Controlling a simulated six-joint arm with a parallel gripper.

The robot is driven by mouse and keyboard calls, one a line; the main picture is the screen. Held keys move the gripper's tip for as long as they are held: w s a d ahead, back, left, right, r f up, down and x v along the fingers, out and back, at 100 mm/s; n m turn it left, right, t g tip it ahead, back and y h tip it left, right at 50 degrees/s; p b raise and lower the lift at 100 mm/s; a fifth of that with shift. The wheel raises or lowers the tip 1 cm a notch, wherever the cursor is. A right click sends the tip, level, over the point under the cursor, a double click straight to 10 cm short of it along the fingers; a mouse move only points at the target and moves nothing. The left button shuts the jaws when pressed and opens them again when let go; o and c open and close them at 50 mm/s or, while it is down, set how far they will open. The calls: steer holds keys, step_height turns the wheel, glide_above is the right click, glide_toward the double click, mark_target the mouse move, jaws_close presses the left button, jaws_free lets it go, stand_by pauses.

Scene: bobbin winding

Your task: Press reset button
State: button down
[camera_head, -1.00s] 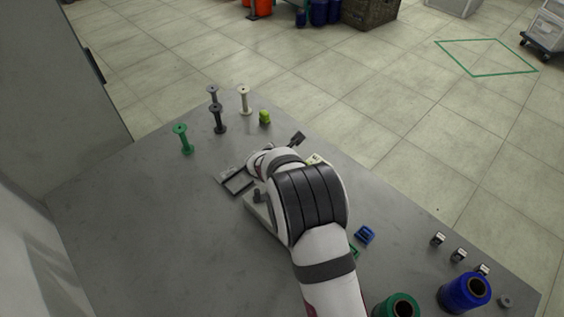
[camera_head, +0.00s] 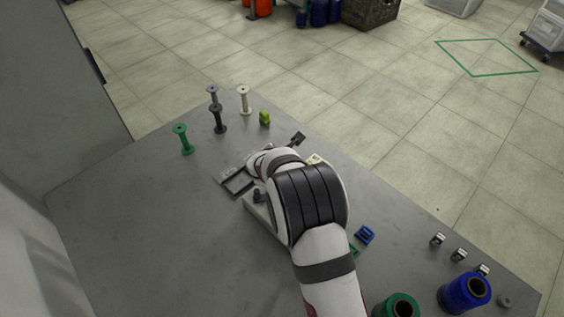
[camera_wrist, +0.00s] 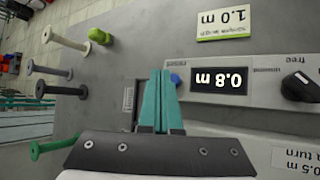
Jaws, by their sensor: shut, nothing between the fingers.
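In the wrist view, a grey control panel (camera_wrist: 274,74) shows upside down. A small blue button (camera_wrist: 175,79) sits at its left end, with lettering beside it too small to read for certain. My gripper (camera_wrist: 160,74) has its two teal fingers shut together and empty. The fingertips are just left of the blue button in the picture and partly overlap it. I cannot tell whether they touch it. A display (camera_wrist: 219,80) on the panel reads 0.8 m. In the head view, my arm hides the button and most of the panel.
A black knob (camera_wrist: 300,87) is on the panel, and a card reading 1.0 m (camera_wrist: 223,25) lies beyond it. Several spools, including a green one (camera_head: 184,139), stand at the table's far left. Blue (camera_head: 465,293) and green (camera_head: 398,306) thread spools are at the near right.

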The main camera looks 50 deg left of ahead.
steer(key=shift+f, duration=0.1)
steer(key=shift+f, duration=0.3)
steer(key=shift+f, duration=0.5)
stand_by(0.5)
steer(key=shift+r, duration=0.9)
steer(key=shift+r, duration=0.1)
steer(key=shift+r, duration=2.45)
